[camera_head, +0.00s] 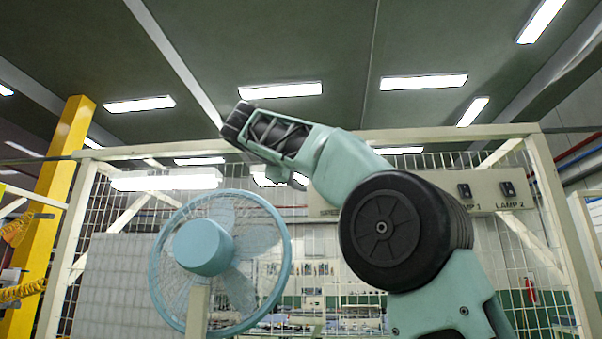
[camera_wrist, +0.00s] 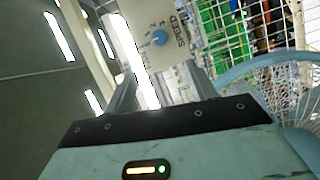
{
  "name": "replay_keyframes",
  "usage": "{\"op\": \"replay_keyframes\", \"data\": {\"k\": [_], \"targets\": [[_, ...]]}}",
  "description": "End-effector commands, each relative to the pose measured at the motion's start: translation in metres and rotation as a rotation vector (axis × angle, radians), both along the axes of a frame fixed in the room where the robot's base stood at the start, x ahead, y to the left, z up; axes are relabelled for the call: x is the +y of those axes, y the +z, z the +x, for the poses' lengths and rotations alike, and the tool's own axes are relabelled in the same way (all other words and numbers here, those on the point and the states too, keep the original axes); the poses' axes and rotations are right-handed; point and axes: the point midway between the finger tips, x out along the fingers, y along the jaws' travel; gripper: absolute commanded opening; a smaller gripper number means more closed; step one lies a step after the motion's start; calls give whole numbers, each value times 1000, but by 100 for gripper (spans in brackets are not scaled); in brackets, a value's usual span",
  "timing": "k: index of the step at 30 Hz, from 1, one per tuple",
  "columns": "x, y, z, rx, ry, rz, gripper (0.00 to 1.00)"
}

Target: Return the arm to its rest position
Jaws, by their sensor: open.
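My arm is raised and bent in the head view, with its dark elbow joint (camera_head: 385,230) at right and its upper links reaching up and left. In the wrist view my gripper (camera_wrist: 160,72) is open, with two grey fingers apart and nothing seen between them. Beyond the fingers is a pale panel with a blue SPEED knob (camera_wrist: 159,37); the gap to it cannot be judged. In the head view the gripper's fingers cannot be made out clearly.
A blue caged fan (camera_head: 204,248) stands left of my arm; its rim also shows at right in the wrist view (camera_wrist: 240,70). Behind is a cream-framed mesh wall (camera_head: 545,200) with a control panel (camera_head: 490,190) labelled LAMP. A yellow post (camera_head: 62,160) stands at left.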

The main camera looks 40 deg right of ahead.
Motion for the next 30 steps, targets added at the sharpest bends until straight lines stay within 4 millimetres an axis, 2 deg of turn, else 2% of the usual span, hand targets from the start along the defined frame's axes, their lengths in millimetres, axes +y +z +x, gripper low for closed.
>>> {"op": "replay_keyframes", "data": {"k": [11, 14, 17, 20, 22, 26, 30], "targets": [[0, 0, 0, 0, 0, 0, 56], [5, -12, 11, 21, 37, 18, 56], [22, -46, 36, 75, 131, 73, 56], [52, -99, 63, 148, 261, 163, 56], [79, -141, 78, 203, 356, 237, 56], [133, -220, 87, 303, 503, 385, 56], [192, -302, 72, 407, 621, 553, 56]]}}
